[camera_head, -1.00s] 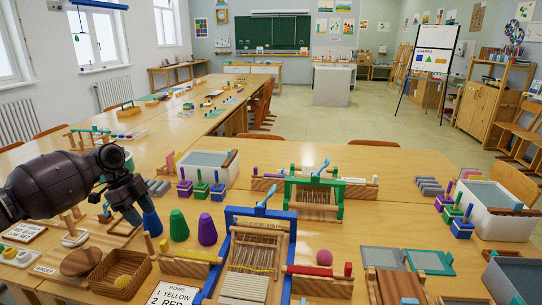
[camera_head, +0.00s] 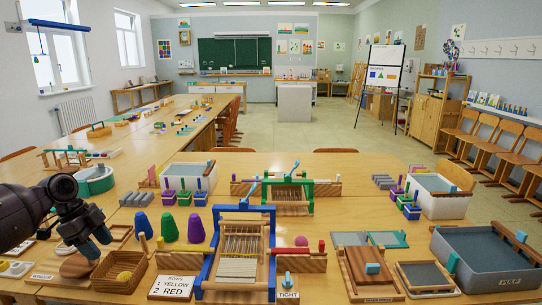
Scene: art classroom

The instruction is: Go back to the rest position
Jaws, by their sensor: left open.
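My left gripper (camera_head: 92,238) is black with blue-grey fingertips. It comes in from the left edge, low over the front left of the table, open and with nothing seen in it. A blue cone (camera_head: 143,226) stands upright on the table to its right, apart from it. A green cone (camera_head: 169,229) and a purple cone (camera_head: 196,230) stand beside the blue one. My right gripper is not in view.
A blue-framed loom (camera_head: 240,215) stands front centre, with a green-framed loom (camera_head: 290,197) behind. A grey pulp tub (camera_head: 490,270) stands at right.

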